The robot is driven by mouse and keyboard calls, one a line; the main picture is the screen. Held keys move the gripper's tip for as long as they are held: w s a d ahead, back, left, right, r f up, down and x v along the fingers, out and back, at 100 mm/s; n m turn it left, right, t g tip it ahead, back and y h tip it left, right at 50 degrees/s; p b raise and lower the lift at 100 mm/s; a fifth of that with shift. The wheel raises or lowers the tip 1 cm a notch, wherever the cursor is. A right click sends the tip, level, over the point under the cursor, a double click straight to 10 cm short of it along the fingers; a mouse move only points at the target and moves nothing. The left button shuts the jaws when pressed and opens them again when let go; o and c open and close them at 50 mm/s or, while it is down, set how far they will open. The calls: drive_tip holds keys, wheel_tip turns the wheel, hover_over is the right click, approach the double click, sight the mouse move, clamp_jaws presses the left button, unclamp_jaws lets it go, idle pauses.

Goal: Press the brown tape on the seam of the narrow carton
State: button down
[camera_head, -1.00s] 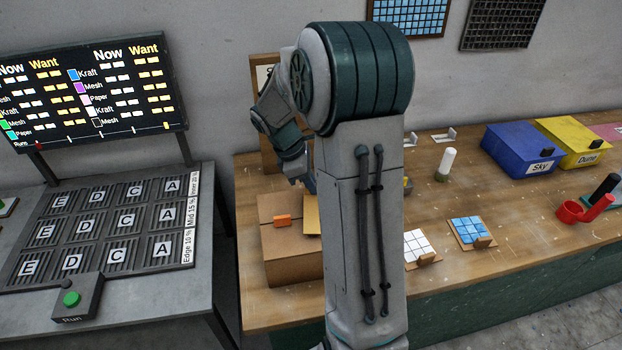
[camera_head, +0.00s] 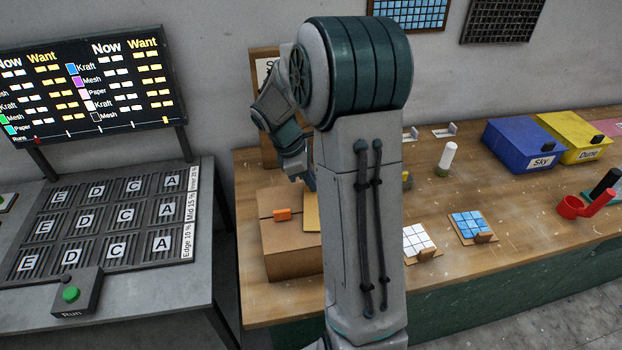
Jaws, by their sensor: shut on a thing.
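A brown carton (camera_head: 290,250) stands at the left end of the wooden table. A seam line crosses its top. I cannot tell whether either is the brown tape. My wrist reaches down behind my large arm link, above the back right of the carton. My gripper's fingertips, and whatever is between them, are hidden by that link.
To the right on the table (camera_head: 530,200) are white and blue tile pieces (camera_head: 469,225), a white-topped cylinder (camera_head: 447,158), a blue Sky box (camera_head: 520,146), a yellow Dune box (camera_head: 573,141) and a red holder (camera_head: 571,210). A grey bench (camera_head: 190,290) with a screen (camera_head: 90,90) stands left, across a gap.

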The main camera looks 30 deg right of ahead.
drive_tip(key=c, duration=1.5)
unclamp_jaws()
drive_tip(key=shift+r, duration=0.1)
drive_tip(key=b+v, duration=0.1)
drive_tip(key=v, duration=1.2)
drive_tip(key=shift+a+r, duration=0.15)
drive_tip(key=shift+r, duration=0.15)
drive_tip(key=s+a+f+m+t+y, duration=0.1)
drive_tip(key=s+a+m+t, duration=0.1)
drive_tip(key=s, duration=0.5)
drive_tip(key=s+a+f+m+t+y, duration=0.1)
drive_tip(key=s+a+m, duration=0.3)
drive_tip(key=s+m, duration=0.2)
drive_tip(key=s+a+f+m+t+y, duration=0.1)
drive_tip(key=s+a+m+t+y, duration=0.1)
drive_tip(key=s, duration=0.5)
drive_tip(key=shift+s+a+f+m+t, duration=0.15)
drive_tip(key=shift+a+m, duration=0.2)
drive_tip(key=shift+m, duration=0.25)
drive_tip(key=shift+s+a+f+m+t, duration=0.15)
drive_tip(key=shift+a+m, duration=0.2)
drive_tip(key=shift+m, duration=0.25)
